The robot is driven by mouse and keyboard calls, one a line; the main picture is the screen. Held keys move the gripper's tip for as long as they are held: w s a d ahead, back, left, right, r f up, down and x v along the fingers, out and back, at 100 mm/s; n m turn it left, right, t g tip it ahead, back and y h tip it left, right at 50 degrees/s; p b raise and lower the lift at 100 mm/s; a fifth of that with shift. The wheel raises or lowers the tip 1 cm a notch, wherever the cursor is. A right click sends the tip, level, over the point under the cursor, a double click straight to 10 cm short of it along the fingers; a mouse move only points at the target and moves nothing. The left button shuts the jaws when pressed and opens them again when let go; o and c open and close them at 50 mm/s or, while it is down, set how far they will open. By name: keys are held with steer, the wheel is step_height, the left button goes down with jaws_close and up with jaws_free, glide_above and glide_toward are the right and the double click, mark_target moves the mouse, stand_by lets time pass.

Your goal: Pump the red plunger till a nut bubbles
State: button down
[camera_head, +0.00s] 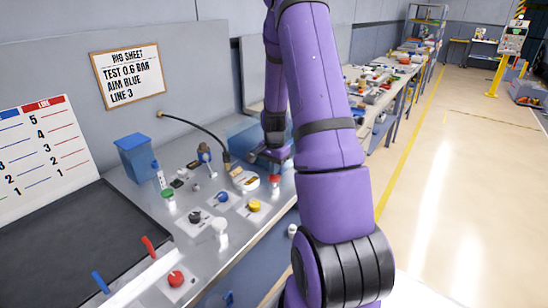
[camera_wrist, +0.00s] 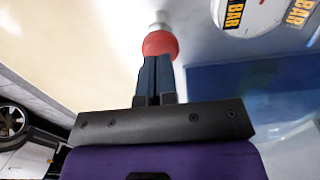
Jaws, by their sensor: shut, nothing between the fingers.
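The red plunger (camera_head: 274,180) stands on the metal bench, beside a round white gauge with BAR labels (camera_head: 244,178). In the wrist view the red plunger (camera_wrist: 160,43) is a red cap on a pale stem, straight beyond my fingertips. My gripper (camera_wrist: 157,62) is shut and empty, its two dark fingers side by side. The tips overlap the cap's near edge in the picture; I cannot tell whether they touch it. In the head view my gripper (camera_head: 275,165) is partly hidden by my arm, just above the plunger. I cannot make out a nut or any bubbles.
A blue tank (camera_head: 250,133) stands behind the plunger. Black, blue, yellow and green knobs, a white fitting (camera_head: 219,230) and a red button (camera_head: 176,279) crowd the bench to the left. A black hose (camera_head: 195,127) arches behind. A dark tray (camera_head: 75,245) lies front left.

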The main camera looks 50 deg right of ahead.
mark_target(274, 178)
steer(key=shift+f, duration=0.65)
steer(key=shift+f, duration=1.45)
steer(key=shift+s+a, duration=0.1)
step_height(274, 178, up, 14)
steer(key=shift+r, duration=0.15)
steer(key=r, duration=0.2)
steer(key=shift+d+r, duration=0.2)
steer(key=shift+r, duration=0.1)
